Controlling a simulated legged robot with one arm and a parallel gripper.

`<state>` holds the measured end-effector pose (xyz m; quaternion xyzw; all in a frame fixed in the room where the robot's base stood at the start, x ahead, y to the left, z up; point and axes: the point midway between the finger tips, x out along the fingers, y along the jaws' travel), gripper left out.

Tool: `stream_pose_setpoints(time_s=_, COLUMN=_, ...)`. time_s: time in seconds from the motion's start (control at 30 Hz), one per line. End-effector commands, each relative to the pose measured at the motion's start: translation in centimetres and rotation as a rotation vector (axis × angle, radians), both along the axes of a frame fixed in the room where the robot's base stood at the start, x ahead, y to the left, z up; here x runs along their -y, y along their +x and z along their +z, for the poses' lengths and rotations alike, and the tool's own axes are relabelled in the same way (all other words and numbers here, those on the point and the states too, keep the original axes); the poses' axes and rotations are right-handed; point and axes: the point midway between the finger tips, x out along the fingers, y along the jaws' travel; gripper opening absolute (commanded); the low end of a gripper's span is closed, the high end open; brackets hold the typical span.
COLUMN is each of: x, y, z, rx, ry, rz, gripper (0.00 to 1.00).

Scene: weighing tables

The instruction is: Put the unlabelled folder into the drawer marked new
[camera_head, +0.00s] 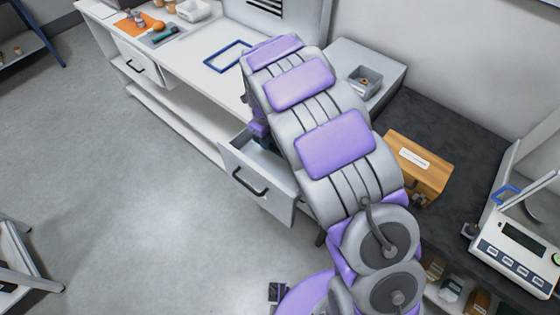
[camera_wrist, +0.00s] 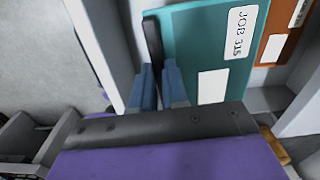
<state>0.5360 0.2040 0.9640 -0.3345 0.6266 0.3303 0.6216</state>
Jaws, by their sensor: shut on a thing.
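My gripper (camera_wrist: 158,90) points down, its blue fingers shut on a thin dark thing (camera_wrist: 152,40) seen edge-on. I cannot tell from this angle whether it is the unlabelled folder. Just right of the fingers is a teal folder (camera_wrist: 188,40) with a label reading JOB 315 and a blank white patch. Beyond it is an orange-brown folder (camera_wrist: 272,48) with white labels. I cannot read any drawer mark.
Another drawer front (camera_head: 138,66) with a black handle is farther left. A blue frame (camera_head: 228,55) lies on the white worktop (camera_head: 198,75). A wooden box (camera_head: 425,180) with a white label and a scale (camera_head: 518,245) stand at the right.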

Motion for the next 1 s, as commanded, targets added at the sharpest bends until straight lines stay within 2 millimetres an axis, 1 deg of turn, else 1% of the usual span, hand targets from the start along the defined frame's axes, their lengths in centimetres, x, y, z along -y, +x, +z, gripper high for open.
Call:
stream_pose_setpoints(time_s=0.1, x=-0.4, y=-0.1, z=-0.7, rx=0.000, ry=0.003, rz=-0.053, gripper=0.00)
stream_pose_setpoints(time_s=0.23, x=-0.5, y=-0.2, z=-1.9, rx=-0.001, ry=0.003, rz=-0.073, gripper=0.00)
stream_pose_setpoints(time_s=0.5, x=-0.6, y=-0.2, z=-6.4, rx=-0.002, ry=0.003, rz=-0.071, gripper=0.00)
stream_pose_setpoints(time_s=0.67, x=-0.7, y=-0.1, z=-7.7, rx=0.001, ry=0.003, rz=-0.072, gripper=0.00)
stream_pose_setpoints(time_s=0.83, x=-0.6, y=-0.2, z=-10.1, rx=-0.003, ry=0.001, rz=-0.071, gripper=0.00)
stream_pose_setpoints(time_s=0.9, x=-0.6, y=-0.2, z=-10.8, rx=-0.002, ry=0.001, rz=-0.070, gripper=0.00)
stream_pose_setpoints(time_s=1.0, x=-0.6, y=-0.2, z=-10.8, rx=0.001, ry=0.002, rz=-0.070, gripper=0.00)
